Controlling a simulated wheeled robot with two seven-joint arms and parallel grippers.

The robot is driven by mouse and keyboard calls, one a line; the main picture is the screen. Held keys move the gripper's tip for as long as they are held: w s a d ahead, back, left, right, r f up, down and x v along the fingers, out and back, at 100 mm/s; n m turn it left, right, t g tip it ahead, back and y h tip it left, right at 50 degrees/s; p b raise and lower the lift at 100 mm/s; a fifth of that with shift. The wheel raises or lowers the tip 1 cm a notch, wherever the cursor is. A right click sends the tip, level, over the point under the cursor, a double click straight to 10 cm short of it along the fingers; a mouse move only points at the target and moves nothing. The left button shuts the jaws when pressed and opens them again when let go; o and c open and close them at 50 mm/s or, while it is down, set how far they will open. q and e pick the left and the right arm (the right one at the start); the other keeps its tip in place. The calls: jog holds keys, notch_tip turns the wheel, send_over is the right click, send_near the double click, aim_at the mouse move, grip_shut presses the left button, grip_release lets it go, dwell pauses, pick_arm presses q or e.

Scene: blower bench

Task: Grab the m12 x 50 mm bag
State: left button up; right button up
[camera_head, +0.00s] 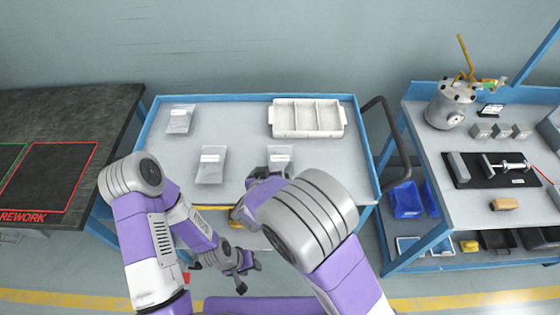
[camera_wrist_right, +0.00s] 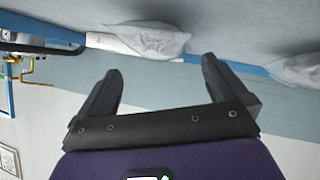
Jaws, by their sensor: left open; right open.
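Three clear bags with white labels lie on the grey top of a blue-edged cart: one at the back left (camera_head: 180,119), one at the middle left (camera_head: 210,166) and one on the right (camera_head: 281,155). The labels are too small to read, so I cannot tell which bag is m12 x 50 mm. My right gripper (camera_head: 268,176) is open beside the right bag and partly covers it. In the right wrist view its fingers (camera_wrist_right: 160,85) are apart and empty, with one bag (camera_wrist_right: 150,39) beyond them and another (camera_wrist_right: 296,70) at the right edge. My left gripper (camera_head: 250,279) is open and empty, low in front of the cart.
A white tray (camera_head: 307,134) with three compartments stands at the cart's back right. A dark bench (camera_head: 85,115) with a REWORK square is on the left. A blue bench (camera_head: 440,143) with a metal canister (camera_head: 448,108) and blue bins (camera_head: 407,200) is on the right.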

aim_at(276, 165)
jog(key=b+x, duration=0.1)
jog(key=x, duration=0.3)
jog(key=shift+w+f, duration=0.1)
jog(key=shift+f, duration=0.1)
jog(key=shift+w+d+f+b, duration=0.1)
jog(key=shift+w+b, duration=0.2)
jog(key=shift+w, duration=0.05)
jog(key=c, duration=1.2)
